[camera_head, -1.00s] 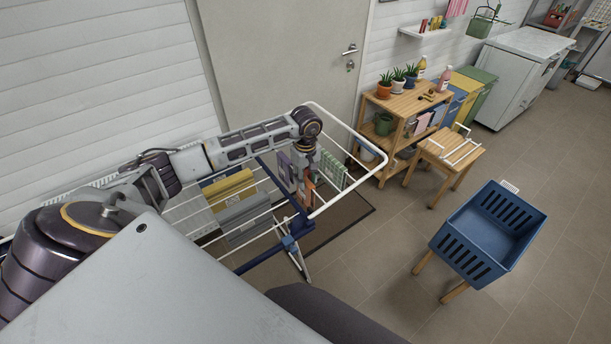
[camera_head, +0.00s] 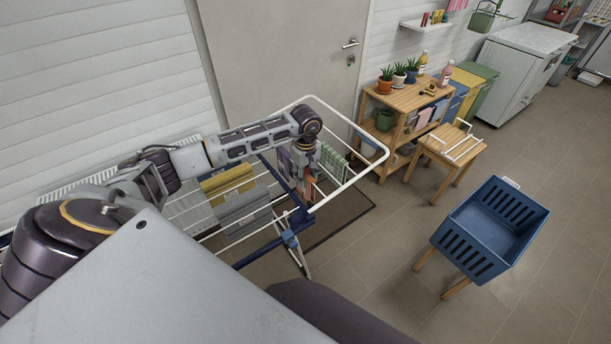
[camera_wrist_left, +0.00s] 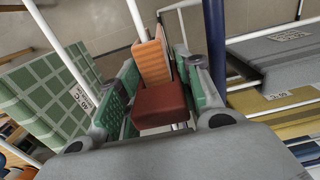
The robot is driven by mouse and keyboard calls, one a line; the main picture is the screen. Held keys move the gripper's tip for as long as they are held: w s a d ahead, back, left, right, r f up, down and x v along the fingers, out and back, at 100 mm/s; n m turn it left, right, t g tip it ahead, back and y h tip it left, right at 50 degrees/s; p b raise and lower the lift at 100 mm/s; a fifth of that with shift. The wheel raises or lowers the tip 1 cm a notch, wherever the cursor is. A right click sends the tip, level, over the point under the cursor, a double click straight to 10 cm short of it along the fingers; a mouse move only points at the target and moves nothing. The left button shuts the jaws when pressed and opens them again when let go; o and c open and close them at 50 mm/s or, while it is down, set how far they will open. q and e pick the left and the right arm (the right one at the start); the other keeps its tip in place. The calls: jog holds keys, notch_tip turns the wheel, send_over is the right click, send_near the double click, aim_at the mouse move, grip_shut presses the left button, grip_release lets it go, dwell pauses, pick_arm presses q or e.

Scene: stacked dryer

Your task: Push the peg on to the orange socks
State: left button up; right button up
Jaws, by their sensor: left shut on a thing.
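My left gripper (camera_head: 306,166) reaches down over the front end of the white drying rack (camera_head: 350,184). In the left wrist view its two fingers (camera_wrist_left: 160,88) are shut on a dark red peg (camera_wrist_left: 161,106). The orange socks (camera_wrist_left: 152,58) hang right by the peg, just beyond it from the wrist; they also show below the gripper in the head view (camera_head: 308,189). I cannot tell whether the peg is around the fabric or only touching it. My right gripper is not in view.
A green checked cloth (camera_wrist_left: 45,95) hangs close on the left in the wrist view. Grey (camera_wrist_left: 270,60) and yellow (camera_head: 228,184) cloths hang on the right there.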

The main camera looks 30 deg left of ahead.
pick_arm(q)
jog(key=o, duration=0.8)
jog(key=shift+c, duration=0.2)
jog(key=shift+r, duration=0.1)
jog(key=shift+r, duration=5.9)
jog(key=shift+f, duration=0.1)
